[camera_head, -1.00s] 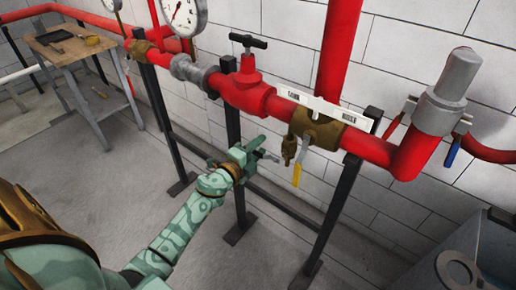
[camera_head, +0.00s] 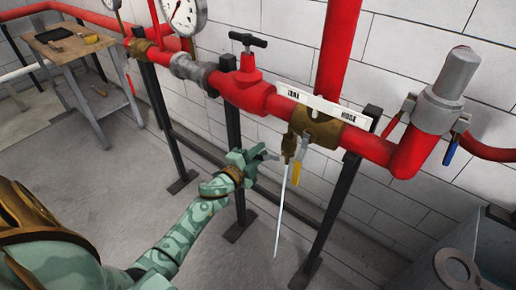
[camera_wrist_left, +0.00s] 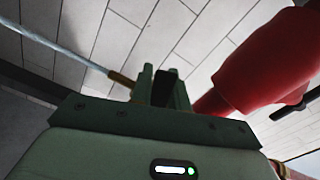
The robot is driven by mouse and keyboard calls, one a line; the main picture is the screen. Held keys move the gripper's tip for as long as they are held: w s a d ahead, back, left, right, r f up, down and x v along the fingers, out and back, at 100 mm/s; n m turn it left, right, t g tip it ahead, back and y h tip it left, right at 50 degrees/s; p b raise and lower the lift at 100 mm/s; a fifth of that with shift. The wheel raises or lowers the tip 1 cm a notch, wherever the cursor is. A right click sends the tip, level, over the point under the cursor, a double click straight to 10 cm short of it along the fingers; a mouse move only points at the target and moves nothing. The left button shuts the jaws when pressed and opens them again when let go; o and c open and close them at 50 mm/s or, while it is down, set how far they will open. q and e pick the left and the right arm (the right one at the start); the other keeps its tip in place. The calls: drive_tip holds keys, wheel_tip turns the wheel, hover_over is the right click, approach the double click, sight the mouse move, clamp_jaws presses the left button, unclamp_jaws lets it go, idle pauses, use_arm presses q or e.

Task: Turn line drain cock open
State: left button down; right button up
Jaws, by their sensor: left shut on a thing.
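The line drain cock (camera_head: 289,147) is a small brass fitting hanging below the brass body on the red pipe. A yellow lever (camera_head: 296,173) hangs beside it. A thin pale stream (camera_head: 282,215) runs from its outlet to the floor; the stream (camera_wrist_left: 55,47) and brass outlet (camera_wrist_left: 121,79) also show in the left wrist view. My left gripper (camera_head: 268,155) is at the cock's left side and shut on part of it; the contact is hard to see. In the left wrist view its fingers (camera_wrist_left: 163,90) are close together around something dark. My right gripper is not in view.
A red valve with a black T-handle (camera_head: 249,41) stands left of the cock. A white label plate (camera_head: 323,107) sits above it. Black posts (camera_head: 340,205) hold up the pipe. A wooden workbench (camera_head: 70,48) is at the back left.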

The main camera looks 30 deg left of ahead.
use_arm(q)
drive_tip(key=f+n, duration=0.1)
drive_tip(key=n, duration=0.1)
drive_tip(key=d+f+n, duration=0.1)
drive_tip(key=shift+n+p, duration=0.4)
drive_tip(key=d+f+n+p, duration=0.2)
drive_tip(key=d+n, duration=0.3)
drive_tip(key=n, duration=0.5)
drive_tip(key=shift+s+d+f+p, duration=0.2)
drive_tip(key=shift+s+f+p, duration=0.1)
drive_tip(key=shift+p, duration=0.2)
drive_tip(key=c, duration=1.3)
unclamp_jaws()
drive_tip(key=shift+c, duration=0.2)
